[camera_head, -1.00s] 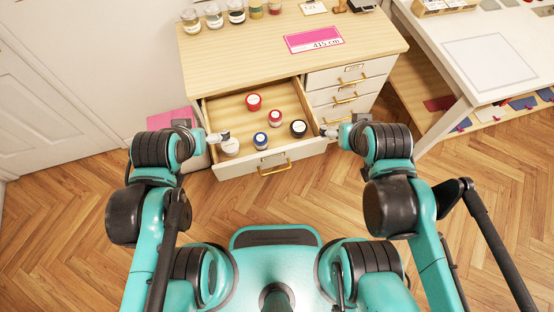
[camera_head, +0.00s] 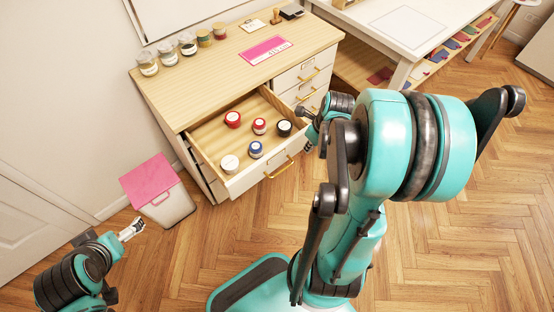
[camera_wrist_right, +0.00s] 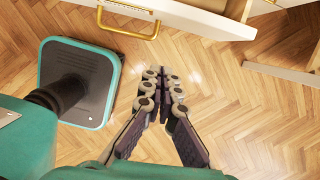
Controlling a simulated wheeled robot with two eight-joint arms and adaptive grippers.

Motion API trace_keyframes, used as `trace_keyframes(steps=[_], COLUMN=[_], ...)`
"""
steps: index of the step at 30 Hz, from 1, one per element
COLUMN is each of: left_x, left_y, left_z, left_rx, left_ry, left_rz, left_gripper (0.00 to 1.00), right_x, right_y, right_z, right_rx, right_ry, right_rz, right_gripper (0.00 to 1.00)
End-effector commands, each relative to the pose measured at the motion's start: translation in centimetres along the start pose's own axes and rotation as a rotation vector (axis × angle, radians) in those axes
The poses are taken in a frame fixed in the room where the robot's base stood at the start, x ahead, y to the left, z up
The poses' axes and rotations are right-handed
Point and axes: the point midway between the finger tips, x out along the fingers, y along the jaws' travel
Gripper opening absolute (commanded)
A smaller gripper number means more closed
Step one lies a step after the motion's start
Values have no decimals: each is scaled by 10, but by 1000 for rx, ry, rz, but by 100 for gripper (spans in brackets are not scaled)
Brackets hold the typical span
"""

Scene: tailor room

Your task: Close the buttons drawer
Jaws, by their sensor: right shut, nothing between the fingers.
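The open drawer (camera_head: 240,187) juts out of the wooden-topped cabinet, with a white front and a brass handle (camera_head: 280,169). It holds several small round jars with red, blue, black and white lids. The brass handle also shows in the right wrist view (camera_wrist_right: 128,30), at the top left. My right gripper (camera_head: 308,147) is to the right of the drawer front, partly hidden by my own arm. In the right wrist view its fingers (camera_wrist_right: 162,73) are shut and empty above the floor, apart from the handle. My left gripper (camera_head: 133,229) is at the lower left, away from the drawer; its finger gap is unclear.
A white bin with a pink lid (camera_head: 148,180) stands left of the cabinet. Jars, a pink card (camera_head: 266,49) and a stamp stand on the cabinet top (camera_head: 225,70). Shut drawers (camera_head: 303,72) are right of the open one. A white table (camera_head: 385,40) stands behind right.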

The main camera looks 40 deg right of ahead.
Motion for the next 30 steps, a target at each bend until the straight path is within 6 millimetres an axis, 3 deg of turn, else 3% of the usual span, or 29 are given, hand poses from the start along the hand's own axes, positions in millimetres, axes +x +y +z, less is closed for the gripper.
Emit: trace_keyframes(steps=[7, 18, 24, 30], left_x=[12, 45, 50, 51], left_y=[0, 0, 0, 0], left_z=[8, 32, 35, 37], left_rx=[0, 0, 0, 0], left_ry=[0, 0, 0, 0], left_rz=[0, 0, 0, 0], left_gripper=[100, 100, 100, 100], right_x=[27, 106, 110, 111], right_y=[-2, -2, -2, -3], right_z=[-2, -3, 26, 36], right_rx=[38, 34, 33, 34], right_ry=[2, 2, 2, 1], right_rz=[3, 3, 2, 2], right_gripper=[0, 0, 0, 0])
